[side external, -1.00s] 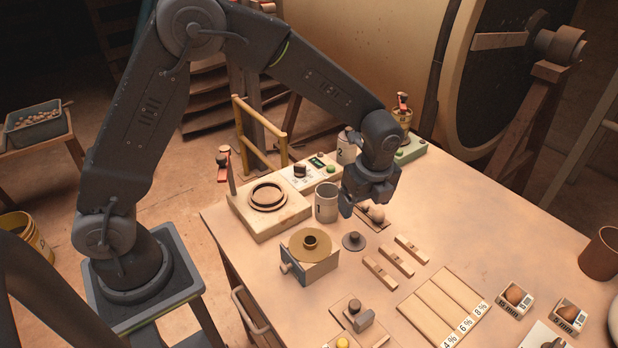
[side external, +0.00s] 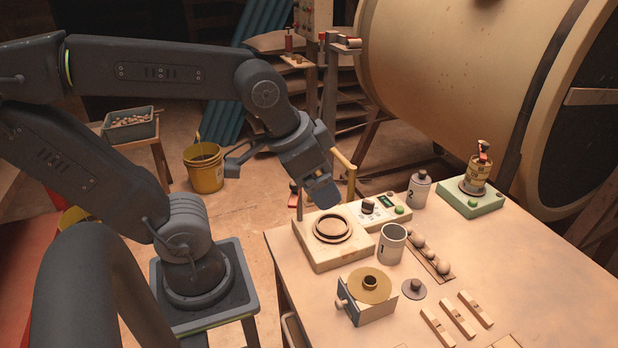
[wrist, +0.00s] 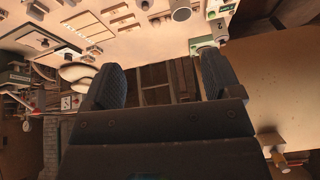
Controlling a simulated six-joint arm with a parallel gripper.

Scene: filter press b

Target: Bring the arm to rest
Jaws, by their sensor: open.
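My gripper (side external: 318,192) is in the air, near the back left edge of the table (side external: 515,265) in the side view, and appears above the wooden block with the dark ring (side external: 332,228). My arm is folded back towards its base, with the forearm about level. In the wrist view the two dark fingers of my gripper (wrist: 162,82) stand wide apart with nothing between them. The side view shows the fingers end-on and partly hidden.
On the table are a control box (side external: 380,208), a grey cup (side external: 391,243), a numbered can (side external: 419,189), a green-based device (side external: 470,197) and a box with a brass disc (side external: 369,287). A large drum (side external: 450,70) stands behind. A yellow bucket (side external: 203,170) is on the floor.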

